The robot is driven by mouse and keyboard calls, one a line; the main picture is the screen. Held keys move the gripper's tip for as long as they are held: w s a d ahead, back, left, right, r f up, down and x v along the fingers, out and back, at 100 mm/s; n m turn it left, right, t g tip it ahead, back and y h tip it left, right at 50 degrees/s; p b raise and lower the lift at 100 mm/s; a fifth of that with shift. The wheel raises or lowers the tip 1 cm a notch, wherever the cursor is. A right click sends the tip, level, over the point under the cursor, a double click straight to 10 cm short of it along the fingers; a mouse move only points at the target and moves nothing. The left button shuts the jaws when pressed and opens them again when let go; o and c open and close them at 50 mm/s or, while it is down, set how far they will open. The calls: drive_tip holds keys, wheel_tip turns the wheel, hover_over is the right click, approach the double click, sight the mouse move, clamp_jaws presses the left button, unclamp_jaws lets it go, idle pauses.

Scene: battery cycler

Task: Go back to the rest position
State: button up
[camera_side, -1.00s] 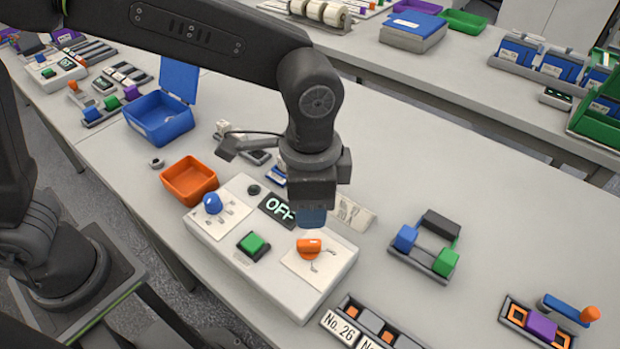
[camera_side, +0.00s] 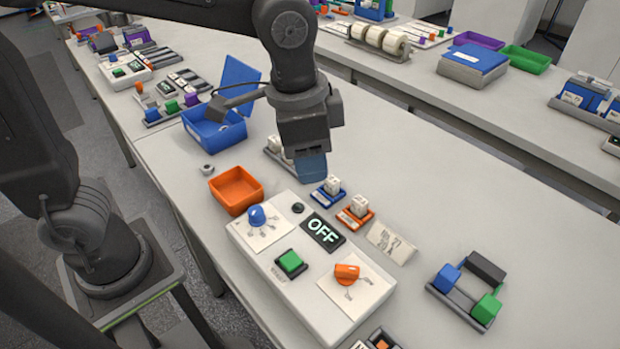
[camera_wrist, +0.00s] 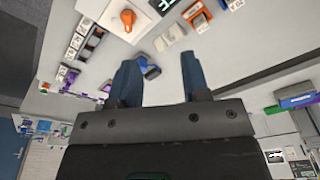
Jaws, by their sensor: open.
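My gripper (camera_side: 312,168) hangs above the bench in the side view, behind the white cycler box (camera_side: 262,268), and holds nothing. In the wrist view its two blue fingers (camera_wrist: 160,82) stand apart with an empty gap between them. The box carries a blue knob (camera_side: 257,216), a green button (camera_side: 290,261), an orange knob (camera_side: 347,272) and a display (camera_side: 324,232) reading OFF. The orange knob also shows in the wrist view (camera_wrist: 127,17).
An orange bin (camera_side: 236,190) and an open blue box (camera_side: 212,130) stand left of my gripper. Small blue (camera_side: 328,195) and orange (camera_side: 355,217) holders with white blocks sit below it. A holder with blue and green blocks (camera_side: 462,305) is at the right.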

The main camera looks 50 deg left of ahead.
drive_tip(key=s+a+n+t, duration=0.2)
drive_tip(key=s+a+n, duration=0.1)
drive_tip(key=a, duration=0.4)
drive_tip(key=s+a+n+t, duration=0.2)
drive_tip(key=s+a+n, duration=0.2)
drive_tip(key=a, duration=0.3)
drive_tip(key=shift+s+a+f+y, duration=0.25)
drive_tip(key=shift+s+a+y, duration=0.15)
drive_tip(key=shift+s, duration=0.25)
